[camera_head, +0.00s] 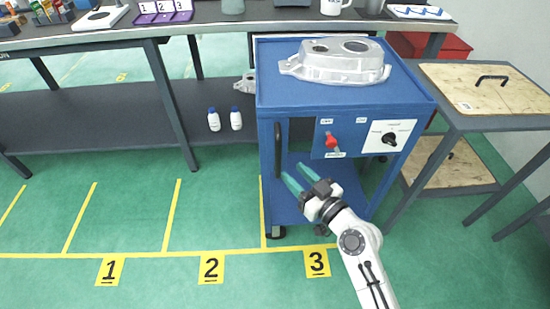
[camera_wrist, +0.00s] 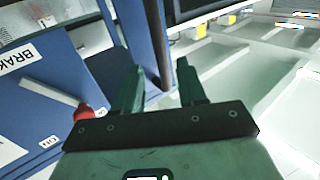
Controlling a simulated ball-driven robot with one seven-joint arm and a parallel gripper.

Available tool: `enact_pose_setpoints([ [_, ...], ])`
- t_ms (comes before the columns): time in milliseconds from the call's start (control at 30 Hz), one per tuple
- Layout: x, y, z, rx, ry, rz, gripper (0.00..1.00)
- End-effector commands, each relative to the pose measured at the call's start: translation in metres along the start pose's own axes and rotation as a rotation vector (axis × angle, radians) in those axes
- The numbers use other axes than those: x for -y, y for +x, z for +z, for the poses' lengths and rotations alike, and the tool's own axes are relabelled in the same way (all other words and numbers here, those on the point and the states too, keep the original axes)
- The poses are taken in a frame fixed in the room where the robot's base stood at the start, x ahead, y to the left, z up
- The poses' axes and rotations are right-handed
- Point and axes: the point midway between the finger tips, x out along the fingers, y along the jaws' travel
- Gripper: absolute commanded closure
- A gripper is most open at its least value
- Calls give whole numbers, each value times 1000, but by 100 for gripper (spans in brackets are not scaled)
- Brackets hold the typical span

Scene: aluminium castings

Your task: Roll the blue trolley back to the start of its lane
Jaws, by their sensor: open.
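The blue trolley (camera_head: 285,95) stands upright behind the floor tag 3, just right of a yellow lane line. It carries a grey aluminium casting (camera_head: 338,62) on top. A black upright handle (camera_head: 279,150) is on its left front edge; a red knob (camera_head: 331,141) and a black dial (camera_head: 389,139) are on its front panel. My gripper (camera_head: 295,174), with green fingers, is open and empty, close to the handle's lower end. In the wrist view, the dark handle (camera_wrist: 156,42) appears ahead, between my open fingers (camera_wrist: 160,88). I cannot tell whether it touches them.
A long bench (camera_head: 100,40) with trays and mugs runs along the back. Two white bottles (camera_head: 214,119) stand on its lower shelf. A wooden-topped table (camera_head: 485,92) stands close on the trolley's right. Lanes 1 and 2 on the green floor (camera_head: 125,215) are clear.

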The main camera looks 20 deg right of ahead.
Motion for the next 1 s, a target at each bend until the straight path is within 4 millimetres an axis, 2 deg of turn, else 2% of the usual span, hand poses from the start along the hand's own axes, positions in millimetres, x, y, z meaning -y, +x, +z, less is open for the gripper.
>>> enact_pose_setpoints([
  [33,0,12,-2,-2,1,-1,59],
  [200,1,42,-1,-1,1,-2,59],
  [400,1,68,0,0,1,-2,59],
  [600,1,78,0,1,0,-1,59],
  [833,1,78,0,1,0,-1,59],
  [1000,1,78,0,1,1,-1,74],
])
